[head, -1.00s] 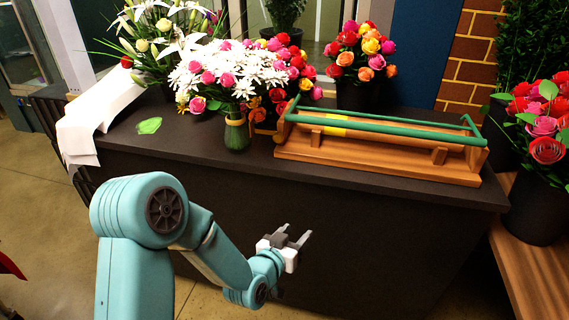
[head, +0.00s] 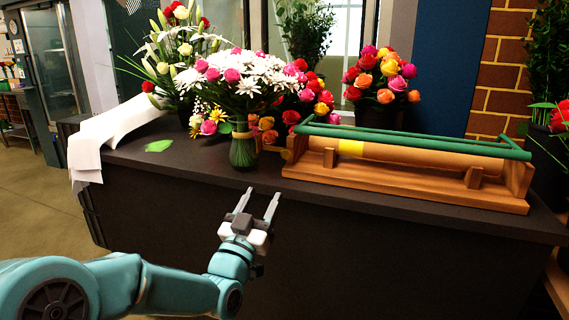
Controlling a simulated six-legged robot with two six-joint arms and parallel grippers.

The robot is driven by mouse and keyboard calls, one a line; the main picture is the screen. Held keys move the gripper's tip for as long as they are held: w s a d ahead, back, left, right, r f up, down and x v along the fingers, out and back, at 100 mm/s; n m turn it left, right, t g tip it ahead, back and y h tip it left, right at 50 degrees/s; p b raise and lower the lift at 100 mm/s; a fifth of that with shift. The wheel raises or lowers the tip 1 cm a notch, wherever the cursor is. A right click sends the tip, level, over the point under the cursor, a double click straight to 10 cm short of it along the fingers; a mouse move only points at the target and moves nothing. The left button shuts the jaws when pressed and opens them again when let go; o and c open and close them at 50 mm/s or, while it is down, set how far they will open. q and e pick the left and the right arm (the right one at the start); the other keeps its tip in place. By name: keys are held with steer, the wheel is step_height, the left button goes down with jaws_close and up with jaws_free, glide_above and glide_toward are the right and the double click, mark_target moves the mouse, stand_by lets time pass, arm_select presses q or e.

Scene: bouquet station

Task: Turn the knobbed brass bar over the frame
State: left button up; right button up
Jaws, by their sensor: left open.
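A wooden frame (head: 400,190) stands on the right part of the dark counter. It holds a long brown roll (head: 420,157) with a yellow band near its left end. A green bar (head: 430,142) runs lengthwise along the top of the frame, with green side arms at the ends. I see no clearly brass bar; a small yellowish piece (head: 287,154) shows at the frame's left end. My left gripper (head: 259,193) is open and empty, in front of the counter, left of the frame and apart from it. My right gripper is not in view.
A green vase (head: 243,152) of white and pink flowers stands just left of the frame. More bouquets stand behind. White paper (head: 110,130) and a green leaf (head: 159,146) lie at the counter's left. The counter's front strip (head: 200,172) is clear.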

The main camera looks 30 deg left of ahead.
mark_target(285, 155)
arm_select(q)
steer(key=x, duration=1.3)
steer(key=shift+w+p, duration=0.3)
steer(key=shift+p, duration=0.05)
steer(key=shift+f, duration=0.1)
jaws_close()
